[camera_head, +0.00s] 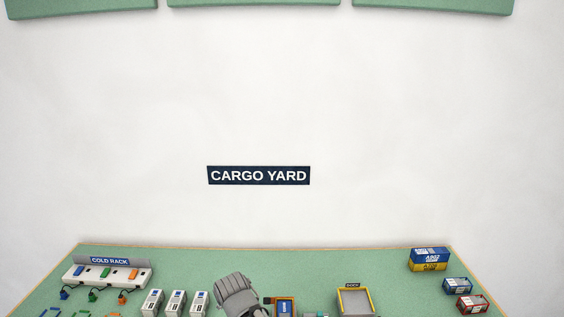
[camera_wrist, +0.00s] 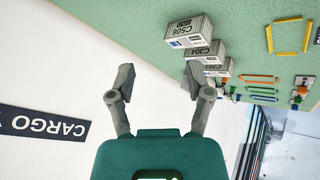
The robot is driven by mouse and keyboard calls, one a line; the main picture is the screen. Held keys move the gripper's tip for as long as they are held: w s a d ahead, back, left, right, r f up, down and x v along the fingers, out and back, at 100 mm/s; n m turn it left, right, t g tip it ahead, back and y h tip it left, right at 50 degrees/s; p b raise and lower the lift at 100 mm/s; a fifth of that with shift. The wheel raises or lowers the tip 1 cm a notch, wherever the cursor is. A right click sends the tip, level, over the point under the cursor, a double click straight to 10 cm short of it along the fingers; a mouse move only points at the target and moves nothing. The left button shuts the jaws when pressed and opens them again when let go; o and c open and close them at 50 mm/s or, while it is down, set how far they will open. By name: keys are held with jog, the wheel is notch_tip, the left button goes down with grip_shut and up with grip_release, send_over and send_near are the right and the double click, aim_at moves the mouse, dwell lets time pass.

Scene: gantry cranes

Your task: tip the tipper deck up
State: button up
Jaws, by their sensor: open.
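My gripper (camera_wrist: 157,85) is open and empty in the wrist view, its two grey fingers apart over bare wall and the edge of the green table. In the head view my grey arm end shows at the bottom middle; its fingers cannot be made out there. Just right of it is an orange-brown deck (camera_head: 294,303) with a blue container (camera_head: 285,308) on it, cut off by the bottom edge. It may be the tipper deck, but I cannot be sure. A small green part (camera_head: 315,315) shows beside it. No tipper deck shows clearly in the wrist view.
A yellow-edged grey tray (camera_head: 343,302) stands to the right. White containers (camera_head: 174,303) stand left of my arm and also show in the wrist view (camera_wrist: 189,31). The cold rack (camera_head: 107,276) is far left. Stacked containers (camera_head: 428,259) stand at the right.

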jog(key=d+m+g, duration=0.1)
jog(key=d+m, duration=0.1)
jog(key=d, duration=0.4)
jog(key=s+d+f+m+g+h, duration=0.1)
jog(key=d, duration=0.5)
jog(key=d+f+m+g+h, duration=0.1)
jog(key=d+m, duration=0.1)
jog(key=d, duration=0.4)
jog(key=shift+s+d+m+p, duration=0.2)
jog(key=shift+d+m+p, duration=0.1)
jog(key=shift+d+p, duration=0.1)
jog(key=s+d+m+g, duration=0.2)
jog(key=s+d, duration=0.1)
jog(key=d, duration=0.4)
jog(key=s+d+m+g, duration=0.1)
jog(key=s+d+m, duration=0.2)
jog(key=d, duration=0.5)
jog(key=shift+s+m+g+h+p, duration=0.3)
jog(key=shift+s+g+h, duration=0.1)
jog(key=shift+s, duration=0.25)
jog(key=shift+d+f, duration=0.1)
